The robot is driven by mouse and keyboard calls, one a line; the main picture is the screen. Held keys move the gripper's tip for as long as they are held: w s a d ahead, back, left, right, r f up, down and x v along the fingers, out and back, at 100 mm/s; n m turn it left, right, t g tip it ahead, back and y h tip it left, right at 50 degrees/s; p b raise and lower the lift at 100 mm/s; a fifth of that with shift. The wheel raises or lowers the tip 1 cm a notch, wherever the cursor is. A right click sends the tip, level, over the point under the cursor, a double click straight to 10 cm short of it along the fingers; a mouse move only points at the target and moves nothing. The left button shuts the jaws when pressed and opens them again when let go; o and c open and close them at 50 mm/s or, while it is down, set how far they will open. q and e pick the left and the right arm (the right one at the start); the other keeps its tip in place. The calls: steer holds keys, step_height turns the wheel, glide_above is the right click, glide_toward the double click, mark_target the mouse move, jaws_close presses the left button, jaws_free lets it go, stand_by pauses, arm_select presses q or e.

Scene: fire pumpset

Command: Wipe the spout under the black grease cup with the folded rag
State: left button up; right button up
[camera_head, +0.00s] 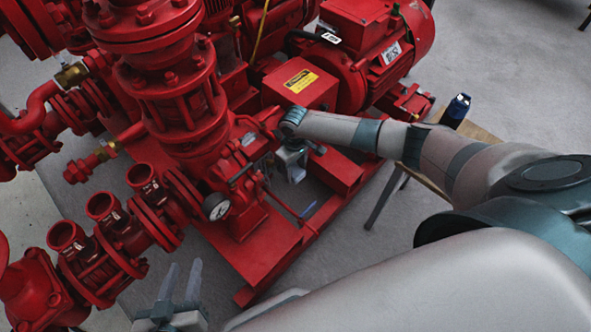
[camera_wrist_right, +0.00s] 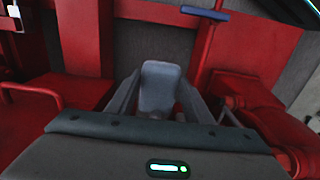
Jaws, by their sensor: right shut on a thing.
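My right gripper (camera_head: 292,172) reaches down among the red pump parts, below the yellow warning label. In the right wrist view its fingers are closed around a grey folded piece (camera_wrist_right: 160,76), which looks like the folded rag. In the head view my wrist largely hides what it holds. I cannot make out the black grease cup or the spout with certainty in either view. My left gripper (camera_head: 183,283) is at the bottom of the head view, empty, with its two fingers apart.
The red pumpset (camera_head: 180,100) fills the left and middle, with pipes, flanges and a pressure gauge (camera_head: 216,206). A blue-handled lever (camera_head: 308,209) sticks out near my right gripper. A dark blue can (camera_head: 456,108) stands on a small wooden table (camera_head: 478,133).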

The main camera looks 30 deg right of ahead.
arm_select(q)
steer(key=shift+f, duration=0.3)
arm_select(e)
steer(key=shift+w+a, duration=0.2)
steer(key=shift+w, duration=0.45)
steer(key=shift+f, duration=0.6)
stand_by(0.4)
